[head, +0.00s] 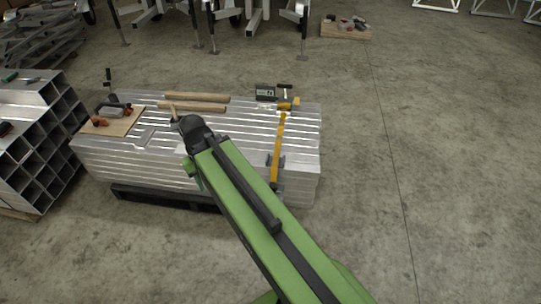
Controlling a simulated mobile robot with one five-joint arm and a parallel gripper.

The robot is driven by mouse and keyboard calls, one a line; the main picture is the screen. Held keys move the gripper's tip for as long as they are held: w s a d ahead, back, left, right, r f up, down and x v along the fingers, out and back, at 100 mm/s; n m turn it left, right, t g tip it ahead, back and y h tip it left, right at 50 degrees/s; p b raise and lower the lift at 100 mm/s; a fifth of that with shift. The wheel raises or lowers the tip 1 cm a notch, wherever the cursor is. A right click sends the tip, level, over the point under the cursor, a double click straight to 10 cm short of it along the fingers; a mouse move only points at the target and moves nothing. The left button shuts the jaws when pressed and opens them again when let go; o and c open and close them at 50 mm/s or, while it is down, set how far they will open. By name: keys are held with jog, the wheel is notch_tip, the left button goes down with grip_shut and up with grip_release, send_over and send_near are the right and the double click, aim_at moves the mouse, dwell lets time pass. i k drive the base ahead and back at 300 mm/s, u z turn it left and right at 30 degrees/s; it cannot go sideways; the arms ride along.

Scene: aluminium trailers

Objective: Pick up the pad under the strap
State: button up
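A yellow strap (279,146) runs from the back to the front over the right part of a stack of aluminium profiles (240,142). A small grey pad (282,161) shows beside the strap at the stack's front top edge; it looks to be under the strap, and part of it is covered. My green arm reaches up from the bottom of the head view. Its dark wrist end, with my gripper (180,121), is over the stack's middle left, well left of the strap and pad. The fingers are too small and dark to tell their opening.
Two wooden rods (195,101) lie at the stack's back, near a device with a display (265,92). A wooden board (113,121) with tools lies at the left end. Square tubes (45,135) stand farther left. The floor to the right is clear.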

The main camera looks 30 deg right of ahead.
aim_at(275, 161)
jog(key=i, duration=1.05)
jog(key=u, duration=0.35)
